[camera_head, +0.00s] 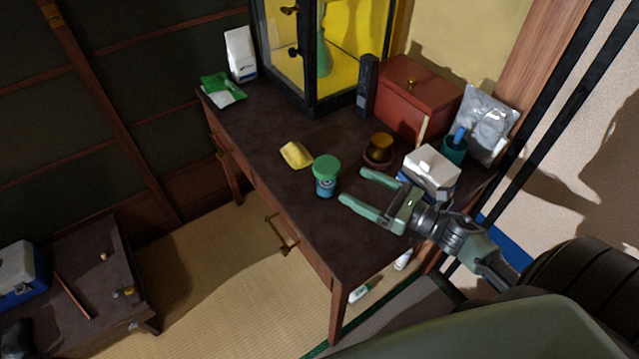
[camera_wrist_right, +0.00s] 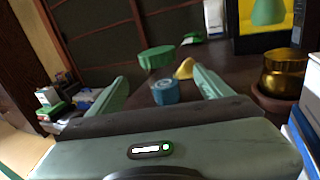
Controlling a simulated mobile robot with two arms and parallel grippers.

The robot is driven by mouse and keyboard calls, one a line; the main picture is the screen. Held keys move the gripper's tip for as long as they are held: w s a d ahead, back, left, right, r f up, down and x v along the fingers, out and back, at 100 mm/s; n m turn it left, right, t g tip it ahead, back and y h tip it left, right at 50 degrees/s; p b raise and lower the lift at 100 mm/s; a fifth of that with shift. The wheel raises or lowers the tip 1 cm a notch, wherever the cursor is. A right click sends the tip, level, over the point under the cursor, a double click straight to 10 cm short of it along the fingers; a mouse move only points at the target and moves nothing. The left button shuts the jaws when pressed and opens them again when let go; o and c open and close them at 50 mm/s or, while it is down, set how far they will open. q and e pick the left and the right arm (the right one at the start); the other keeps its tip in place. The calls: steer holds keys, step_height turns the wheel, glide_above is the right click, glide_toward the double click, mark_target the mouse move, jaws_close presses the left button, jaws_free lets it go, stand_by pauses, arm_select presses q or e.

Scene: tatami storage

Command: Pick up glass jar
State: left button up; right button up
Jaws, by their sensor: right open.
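The glass jar (camera_head: 326,182) stands upright on the dark wooden desk, with a green lid and a blue label. My right gripper (camera_head: 352,185) is open and empty to the right of the jar, its two green fingers pointing at it. In the right wrist view the jar's green lid (camera_wrist_right: 156,57) and blue lower part (camera_wrist_right: 165,91) show between the open fingers, beyond the tips. The jar appears apart from the fingers. My left gripper is in neither view.
A yellow object (camera_head: 296,154) lies just left of the jar. A gold-brown pot (camera_head: 379,148) on a round base and a white box (camera_head: 432,168) stand close to the gripper. A red box (camera_head: 415,95) and a glass cabinet (camera_head: 310,110) are behind. The desk's front left is clear.

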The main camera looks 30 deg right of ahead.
mark_target(332, 175)
steer(key=shift+w+a+f+n+y, duration=0.1)
steer(key=shift+w+f+n+y, duration=0.15)
steer(key=shift+f+n, duration=0.25)
steer(key=shift+w+a+r, duration=0.25)
steer(key=shift+w+a, duration=0.25)
steer(key=shift+w, duration=0.25)
steer(key=shift+w+a+r+p, duration=0.1)
steer(key=shift+w+a+p, duration=0.15)
steer(key=shift+w+p, duration=0.05)
steer(key=p+x, duration=0.1)
steer(key=x, duration=0.3)
steer(key=shift+w, duration=0.3)
steer(key=shift+w+a, duration=0.15)
steer(key=shift+w, duration=0.05)
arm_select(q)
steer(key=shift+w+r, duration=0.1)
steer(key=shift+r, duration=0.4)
arm_select(e)
jaws_close()
